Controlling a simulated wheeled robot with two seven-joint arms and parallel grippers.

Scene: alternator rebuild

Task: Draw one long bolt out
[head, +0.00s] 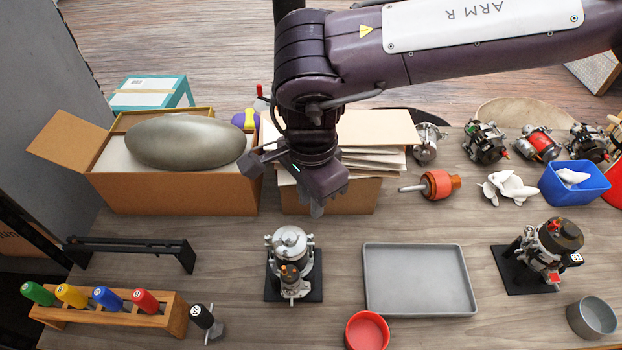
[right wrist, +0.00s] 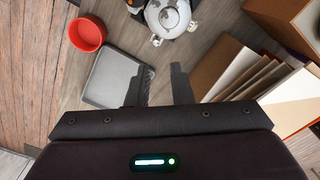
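A silver alternator (head: 290,247) stands upright on a black base plate (head: 314,285) in the middle of the table. Its top shows partly at the upper edge of the right wrist view (right wrist: 168,16). No single long bolt can be made out on it. A second, darker alternator (head: 548,248) stands on another black plate at the right. My right gripper (head: 284,184) hangs above the table, behind the silver alternator and apart from it. In the right wrist view its two fingers (right wrist: 163,86) are spread with nothing between them. My left gripper is not in view.
A grey tray (head: 419,280) lies empty right of the silver alternator, with a red bowl (head: 367,331) in front. A wooden rack (head: 120,316) of coloured-handled tools is front left. Cardboard boxes (head: 170,194) stand behind. A blue bin (head: 575,188) and several alternators line the back right.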

